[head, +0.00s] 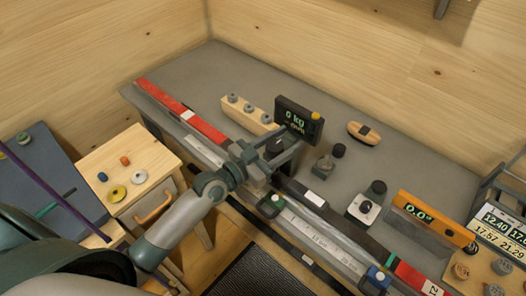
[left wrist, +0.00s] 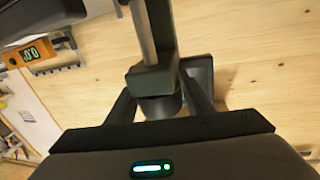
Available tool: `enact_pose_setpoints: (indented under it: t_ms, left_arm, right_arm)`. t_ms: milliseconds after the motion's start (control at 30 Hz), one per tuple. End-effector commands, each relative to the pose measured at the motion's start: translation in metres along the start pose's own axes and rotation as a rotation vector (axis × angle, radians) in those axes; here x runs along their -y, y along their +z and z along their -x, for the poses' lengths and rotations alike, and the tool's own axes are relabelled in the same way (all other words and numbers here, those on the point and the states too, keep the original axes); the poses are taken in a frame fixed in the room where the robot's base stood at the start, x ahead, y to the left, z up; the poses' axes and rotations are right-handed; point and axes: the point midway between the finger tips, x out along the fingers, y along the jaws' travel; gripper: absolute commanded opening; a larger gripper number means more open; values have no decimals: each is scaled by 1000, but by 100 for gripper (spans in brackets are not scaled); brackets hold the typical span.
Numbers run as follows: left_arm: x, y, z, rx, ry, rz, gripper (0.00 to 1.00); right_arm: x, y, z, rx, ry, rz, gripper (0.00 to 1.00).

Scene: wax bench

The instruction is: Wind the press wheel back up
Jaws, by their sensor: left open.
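My left gripper (head: 290,138) reaches in from the lower left and is open at the small press beside the black display (head: 292,112). The display reads "0 kg" and has an orange knob (head: 316,115) at its corner. A dark round part (head: 274,146), which looks like the press wheel, sits between the fingers. In the left wrist view the open fingers stand on either side of a dark round part (left wrist: 160,106) under a dark block (left wrist: 152,80) and a metal post (left wrist: 143,30). I cannot tell whether they touch it. My right gripper is not in view.
A wooden block with grey knobs (head: 247,114) stands left of the display. A wooden-bodied brush (head: 364,132), a dark-capped device (head: 362,208) and an orange gauge (head: 434,218) lie to the right. A long ski-like rail (head: 205,127) runs along the bench front. The grey bench top (head: 240,70) is clear behind.

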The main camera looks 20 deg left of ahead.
Motion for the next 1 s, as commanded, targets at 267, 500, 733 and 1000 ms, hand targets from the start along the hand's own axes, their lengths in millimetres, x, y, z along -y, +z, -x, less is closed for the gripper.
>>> enact_pose_setpoints:
  t_ms: [267,500,733,1000]
  left_arm:
    - [-1,3,27,1,1,-1,47]
    - [0,5,71,3,0,-3,47]
    - [-1,5,113,4,2,-2,47]
    - [0,3,152,2,1,-2,47]
  right_arm:
    - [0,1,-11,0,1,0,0]
    - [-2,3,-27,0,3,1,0]
    - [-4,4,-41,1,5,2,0]
    - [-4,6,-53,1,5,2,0]
